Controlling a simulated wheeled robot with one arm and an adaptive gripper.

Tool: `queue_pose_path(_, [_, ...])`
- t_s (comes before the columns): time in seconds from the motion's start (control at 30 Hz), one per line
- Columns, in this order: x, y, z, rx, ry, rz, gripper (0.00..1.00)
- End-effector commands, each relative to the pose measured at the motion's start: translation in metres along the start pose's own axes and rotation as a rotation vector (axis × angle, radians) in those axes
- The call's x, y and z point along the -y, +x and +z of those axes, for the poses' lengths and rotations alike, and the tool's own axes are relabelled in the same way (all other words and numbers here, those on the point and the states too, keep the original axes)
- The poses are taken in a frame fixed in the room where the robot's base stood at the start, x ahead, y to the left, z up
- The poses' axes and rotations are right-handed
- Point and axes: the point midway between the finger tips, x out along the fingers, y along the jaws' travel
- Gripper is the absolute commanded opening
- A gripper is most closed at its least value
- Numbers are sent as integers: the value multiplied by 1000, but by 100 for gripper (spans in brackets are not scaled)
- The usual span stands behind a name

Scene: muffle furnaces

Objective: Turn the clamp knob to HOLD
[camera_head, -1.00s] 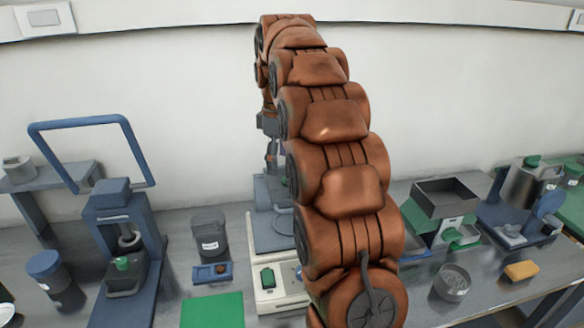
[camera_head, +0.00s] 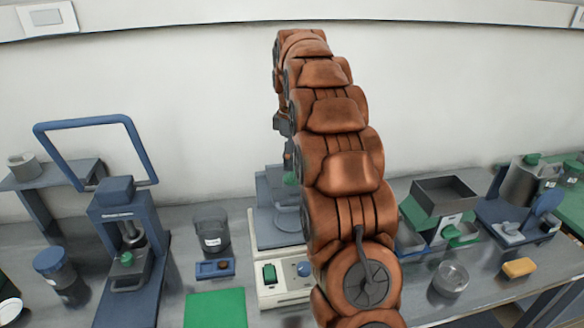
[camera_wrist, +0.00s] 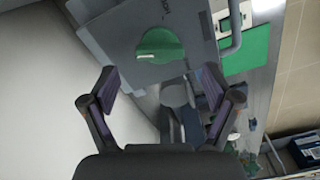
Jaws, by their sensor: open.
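A round green knob (camera_wrist: 160,45) with a small white mark on its lower left edge sits on a grey-blue plate in the wrist view. In the head view a bit of green knob (camera_head: 291,178) shows above the grey device (camera_head: 270,215), beside my arm. My arm hides most of the gripper and part of the device there.
The device's pale base has a green switch (camera_head: 269,274) and a blue dial (camera_head: 304,269). A blue press (camera_head: 118,230) and dark jar (camera_head: 211,232) stand left. A grey hopper (camera_head: 446,196), glass dish (camera_head: 451,279) and yellow block (camera_head: 518,267) are right. A green mat (camera_head: 215,308) lies in front.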

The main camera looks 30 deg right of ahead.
Motion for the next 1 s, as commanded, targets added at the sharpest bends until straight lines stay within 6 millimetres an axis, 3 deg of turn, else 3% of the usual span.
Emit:
queue_pose_path(0.5, [1, 40, 1, 2, 1, -2, 88])
queue_pose_path(0.87, [1, 43, 0, 1, 1, -1, 88])
queue_pose_path(1.0, [0, 43, 0, 1, 1, 0, 74])
